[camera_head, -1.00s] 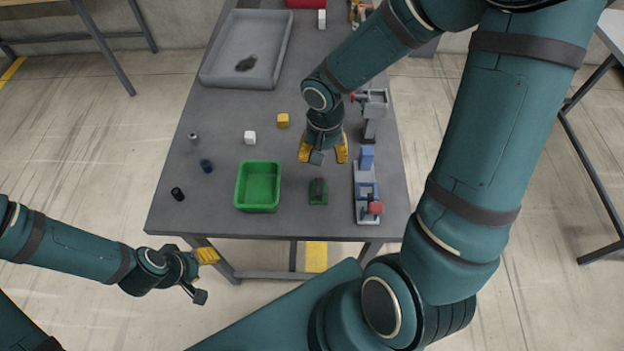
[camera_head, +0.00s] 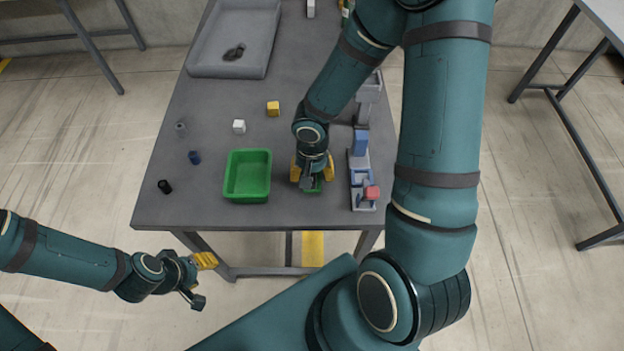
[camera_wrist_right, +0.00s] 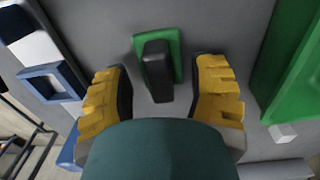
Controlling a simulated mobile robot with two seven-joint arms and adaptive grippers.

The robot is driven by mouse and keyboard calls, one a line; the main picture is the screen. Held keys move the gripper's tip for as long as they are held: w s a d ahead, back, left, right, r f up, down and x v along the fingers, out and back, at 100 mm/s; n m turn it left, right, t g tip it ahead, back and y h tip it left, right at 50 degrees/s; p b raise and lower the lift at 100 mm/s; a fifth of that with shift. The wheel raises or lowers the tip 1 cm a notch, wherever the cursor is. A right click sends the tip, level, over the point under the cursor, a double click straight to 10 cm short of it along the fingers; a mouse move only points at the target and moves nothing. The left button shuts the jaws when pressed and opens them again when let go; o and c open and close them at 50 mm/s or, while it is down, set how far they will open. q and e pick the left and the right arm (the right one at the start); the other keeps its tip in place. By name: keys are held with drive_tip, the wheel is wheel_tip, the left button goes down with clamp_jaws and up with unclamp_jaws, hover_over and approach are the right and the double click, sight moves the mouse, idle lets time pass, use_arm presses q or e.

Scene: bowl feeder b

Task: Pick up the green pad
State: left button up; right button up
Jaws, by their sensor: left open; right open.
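The green pad (camera_wrist_right: 176,43) lies flat on the grey table and carries a dark upright block (camera_wrist_right: 157,72). In the head view only a small part of the pad (camera_head: 313,190) shows below my right gripper (camera_head: 312,180). In the right wrist view my right gripper (camera_wrist_right: 163,98) is open, with one yellow finger on each side of the dark block and clear space between. The pad lies just ahead of the fingertips, and I cannot tell the height gap. My left gripper (camera_head: 203,278) is open and empty, off the table's front left corner.
A green bin (camera_head: 248,198) stands left of the pad. A blue and white fixture with a red part (camera_head: 371,192) stands close on the right. A grey tray (camera_head: 226,72) is at the back.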

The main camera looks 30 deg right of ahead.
drive_tip(key=shift+f, duration=0.1)
clamp_jaws()
idle(0.3)
wheel_tip(320, 180, up, 10)
drive_tip(key=p, duration=0.3)
drive_tip(key=c, duration=0.8)
unclamp_jaws()
clamp_jaws()
